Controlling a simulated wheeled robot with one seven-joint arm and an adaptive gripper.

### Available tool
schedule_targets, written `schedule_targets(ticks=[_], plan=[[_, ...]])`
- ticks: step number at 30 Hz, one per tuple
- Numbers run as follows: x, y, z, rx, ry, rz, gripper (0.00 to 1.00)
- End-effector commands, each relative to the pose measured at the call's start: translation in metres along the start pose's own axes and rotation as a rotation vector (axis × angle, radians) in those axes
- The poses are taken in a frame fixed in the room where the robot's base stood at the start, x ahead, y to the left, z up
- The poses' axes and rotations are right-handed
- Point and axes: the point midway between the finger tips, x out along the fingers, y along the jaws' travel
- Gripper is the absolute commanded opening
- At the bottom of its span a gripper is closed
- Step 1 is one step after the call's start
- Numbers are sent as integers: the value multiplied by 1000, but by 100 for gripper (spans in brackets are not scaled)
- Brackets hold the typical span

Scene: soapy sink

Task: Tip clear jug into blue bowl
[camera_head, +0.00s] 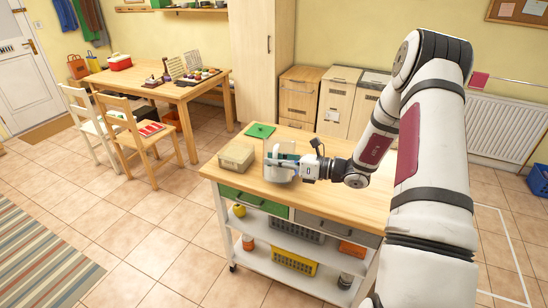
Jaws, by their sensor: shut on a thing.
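A clear jug (270,149) is at the left part of the wooden top of the white trolley, between a beige box and my arm. It looks roughly upright; I cannot tell whether it touches the top. My gripper (279,170) comes in from the right and is shut on the clear jug, with its fingers across the jug's lower part. A blue-teal patch shows through or just behind the jug. I cannot tell whether it is the blue bowl, and no blue bowl stands out elsewhere.
The trolley top (345,205) is bare in front of my gripper. A beige box (237,157) stands left of the jug, and a green mat (260,130) lies behind. Cardboard-coloured cabinets (299,96) stand beyond the trolley. A blue crate (539,180) is on the floor at far right.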

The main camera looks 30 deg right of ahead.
Motion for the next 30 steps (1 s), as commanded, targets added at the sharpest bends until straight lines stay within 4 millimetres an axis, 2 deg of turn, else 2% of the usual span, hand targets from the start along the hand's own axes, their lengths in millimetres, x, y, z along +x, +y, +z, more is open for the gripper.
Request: schedule_targets(ticks=[16, 30], plan=[[9, -29, -34, 327, 63, 6, 0], [7, -29, -33, 362, 70, 7, 0]])
